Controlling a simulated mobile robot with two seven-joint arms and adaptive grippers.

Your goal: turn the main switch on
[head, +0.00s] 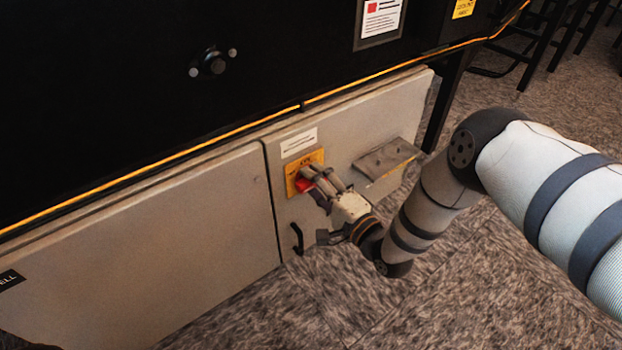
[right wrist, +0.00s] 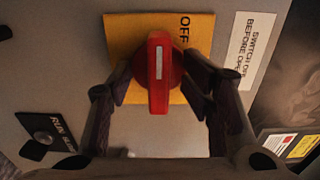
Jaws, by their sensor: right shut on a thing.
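The main switch is a red rotary handle (right wrist: 158,85) with a white stripe, on a yellow plate (right wrist: 122,38) marked OFF. In the right wrist view the handle runs up and down, and the lettering is turned sideways. In the head view the red handle (head: 303,187) shows partly beside my fingers, on its yellow plate (head: 292,175) on the grey cabinet door. My right gripper (head: 313,180) is at the switch, shut on the handle. In the right wrist view its two dark fingers (right wrist: 160,88) stand on either side of the handle. My left gripper is out of view.
A grey ledge-like box (head: 385,158) sticks out to the right. A white label (head: 299,143) sits above the plate. The carpet floor is clear in front.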

